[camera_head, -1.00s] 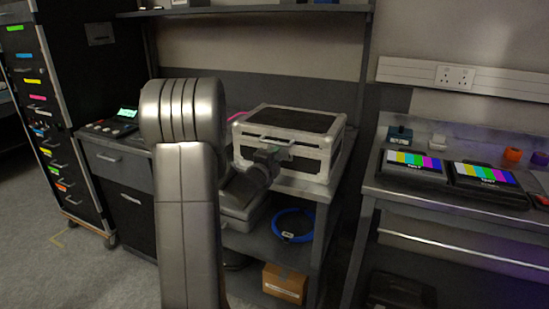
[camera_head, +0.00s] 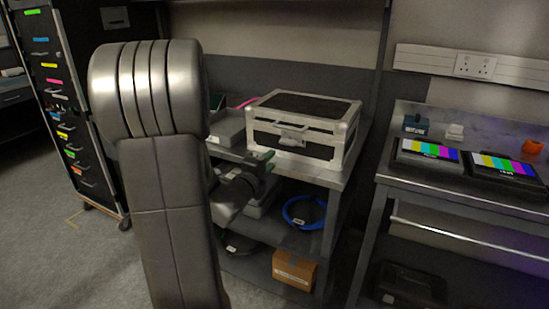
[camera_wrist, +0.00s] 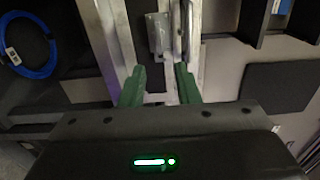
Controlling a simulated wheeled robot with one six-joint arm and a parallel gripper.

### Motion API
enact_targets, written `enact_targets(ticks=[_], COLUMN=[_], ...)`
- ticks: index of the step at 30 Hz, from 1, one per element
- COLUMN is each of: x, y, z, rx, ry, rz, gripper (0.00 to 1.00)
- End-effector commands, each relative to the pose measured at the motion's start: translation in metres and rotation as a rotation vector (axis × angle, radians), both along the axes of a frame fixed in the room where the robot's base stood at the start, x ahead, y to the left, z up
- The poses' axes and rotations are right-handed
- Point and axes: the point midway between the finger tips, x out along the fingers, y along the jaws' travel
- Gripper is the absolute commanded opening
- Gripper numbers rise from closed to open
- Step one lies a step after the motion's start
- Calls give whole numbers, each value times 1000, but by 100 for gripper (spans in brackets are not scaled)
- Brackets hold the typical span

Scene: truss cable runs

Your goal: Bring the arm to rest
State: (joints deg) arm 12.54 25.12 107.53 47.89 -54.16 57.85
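My gripper (camera_head: 258,162) is in front of and a little below the front left of the silver-edged black case (camera_head: 300,105), at the shelf unit's edge. In the wrist view the green fingers of my gripper (camera_wrist: 160,80) stand apart with nothing held between them. A metal handle or latch plate (camera_wrist: 157,35) lies beyond the fingertips. My arm is folded, and its large grey link covers the left middle of the head view and part of what is behind it.
The case stands on a grey shelf unit (camera_head: 338,178). Below are a blue cable coil (camera_head: 304,212) and a cardboard box (camera_head: 294,270). At right, a bench (camera_head: 470,215) carries two colour-bar monitors. A tall drawer cabinet (camera_head: 66,110) stands left. Open floor shows lower left.

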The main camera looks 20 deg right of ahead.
Motion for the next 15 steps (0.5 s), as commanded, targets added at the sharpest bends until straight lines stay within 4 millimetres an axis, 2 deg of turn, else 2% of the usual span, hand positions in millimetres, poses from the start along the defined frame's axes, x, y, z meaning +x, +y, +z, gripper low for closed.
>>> enact_targets(ticks=[11, 15], x=[-2, 1], y=[3, -2], z=[0, 0], rx=[-1, -1], ry=[-1, 1], rz=[1, -1], gripper=[29, 29])
